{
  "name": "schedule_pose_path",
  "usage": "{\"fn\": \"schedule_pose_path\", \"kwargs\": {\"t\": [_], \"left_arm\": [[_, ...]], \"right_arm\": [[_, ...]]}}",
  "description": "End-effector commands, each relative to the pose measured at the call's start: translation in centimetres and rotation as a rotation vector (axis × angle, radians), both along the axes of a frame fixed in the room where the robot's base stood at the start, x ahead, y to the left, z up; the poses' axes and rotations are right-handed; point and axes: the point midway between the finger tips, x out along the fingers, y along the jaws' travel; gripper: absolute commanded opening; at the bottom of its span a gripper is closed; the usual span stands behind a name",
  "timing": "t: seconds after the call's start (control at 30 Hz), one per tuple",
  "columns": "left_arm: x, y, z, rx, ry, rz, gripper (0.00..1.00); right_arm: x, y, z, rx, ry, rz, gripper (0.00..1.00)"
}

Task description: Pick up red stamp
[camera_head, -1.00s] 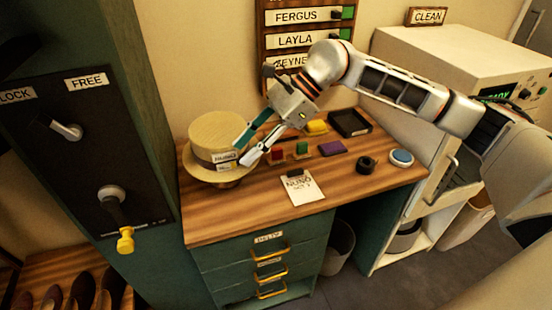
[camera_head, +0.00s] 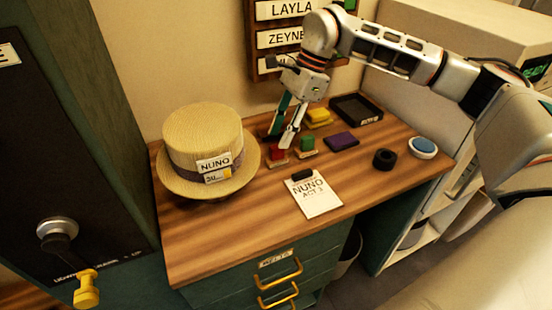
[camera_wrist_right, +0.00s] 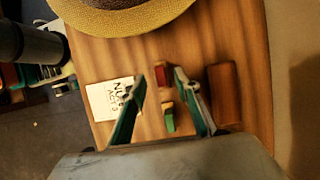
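The red stamp (camera_head: 277,153) stands on the wooden table, right of the straw hat. It also shows in the right wrist view (camera_wrist_right: 161,75), between the fingertips in the picture. My right gripper (camera_head: 279,139) points down at the stamp from above. Its two fingers stand apart with nothing held; the wrist view shows the gap between them (camera_wrist_right: 160,80). Whether a fingertip touches the stamp I cannot tell. My left gripper does not show in the head view, and I cannot make it out in the wrist view.
A green stamp (camera_head: 306,146) stands close to the right of the red one. A purple block (camera_head: 341,142), yellow block (camera_head: 318,117) and black tray (camera_head: 357,109) are farther right. The straw hat (camera_head: 203,140) is at left, a notepad (camera_head: 314,196) in front. Bare wood lies at front left.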

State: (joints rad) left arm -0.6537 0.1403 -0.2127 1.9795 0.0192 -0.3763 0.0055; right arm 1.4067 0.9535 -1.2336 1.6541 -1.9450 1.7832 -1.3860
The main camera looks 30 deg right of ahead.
Motion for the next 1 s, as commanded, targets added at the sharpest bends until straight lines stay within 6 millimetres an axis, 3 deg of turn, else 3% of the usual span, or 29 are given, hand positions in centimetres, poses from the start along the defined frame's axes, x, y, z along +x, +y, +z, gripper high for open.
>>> {"fn": "schedule_pose_path", "kwargs": {"t": [0.3, 0.57, 0.7, 1.0], "left_arm": [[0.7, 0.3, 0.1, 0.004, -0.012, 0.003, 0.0], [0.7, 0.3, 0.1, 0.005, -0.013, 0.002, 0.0], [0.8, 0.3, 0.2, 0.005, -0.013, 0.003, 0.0], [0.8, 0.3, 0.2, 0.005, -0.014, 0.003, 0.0]], "right_arm": [[-0.1, 1.1, -4.2, 0.001, 0.004, 0.002, 0.32], [0.0, 1.3, -4.6, 0.001, 0.001, -0.001, 0.32], [0.0, 1.3, -4.6, 0.001, 0.001, -0.001, 0.01], [0.0, 1.3, -4.6, 0.001, 0.001, -0.001, 0.0]]}}
